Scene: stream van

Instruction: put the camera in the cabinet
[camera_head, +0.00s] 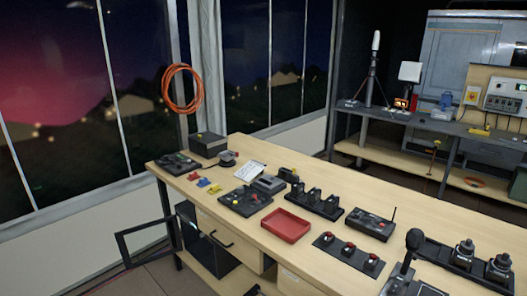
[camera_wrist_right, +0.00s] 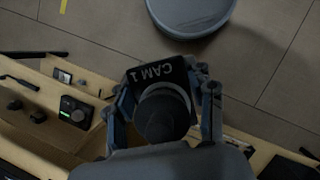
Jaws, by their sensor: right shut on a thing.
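The camera (camera_wrist_right: 160,118) is a dark body with a round lens barrel and the label "CAM 1", seen in the right wrist view. My right gripper (camera_wrist_right: 162,100) is shut on it, one finger on each side. The floor shows beyond it. Neither the held camera nor my right gripper can be made out clearly in the head view. A dark cabinet (camera_head: 196,243) stands under the left end of the desk in the head view. Its black-framed door (camera_head: 120,245) stands swung out to the left. Most of its inside is hidden by the desk. My left gripper is not in view.
The wooden desk (camera_head: 258,224) carries control panels, a red tray (camera_head: 286,225), a row of black devices (camera_head: 315,200) and joystick units (camera_head: 463,252). A drawer (camera_head: 232,243) sits right of the cabinet. A back workbench (camera_head: 430,124) holds equipment. Some floor shows left of the desk.

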